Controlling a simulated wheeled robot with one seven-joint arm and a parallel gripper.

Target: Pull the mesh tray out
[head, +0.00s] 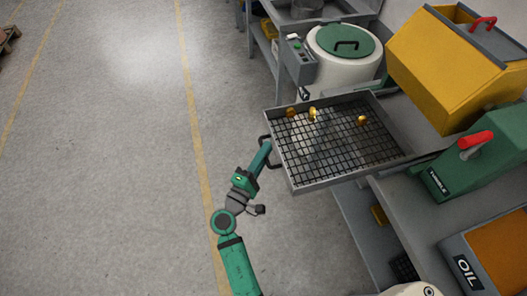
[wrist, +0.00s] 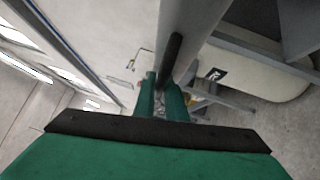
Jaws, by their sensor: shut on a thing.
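The mesh tray (head: 350,175) is a shallow grey tray with a dark grid floor, sticking out past the left edge of the grey bench in the head view. In the wrist view the green fingers (wrist: 161,84) are around the dark handle bar (wrist: 172,52) beside the grey tray wall. The exact finger contact is partly hidden.
A white drum with a green lid (head: 345,42) stands behind the tray. A yellow hopper (head: 445,70) and a green machine marked TUMBLE (head: 455,172) are on the right. An OIL box (head: 490,250) is at lower right.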

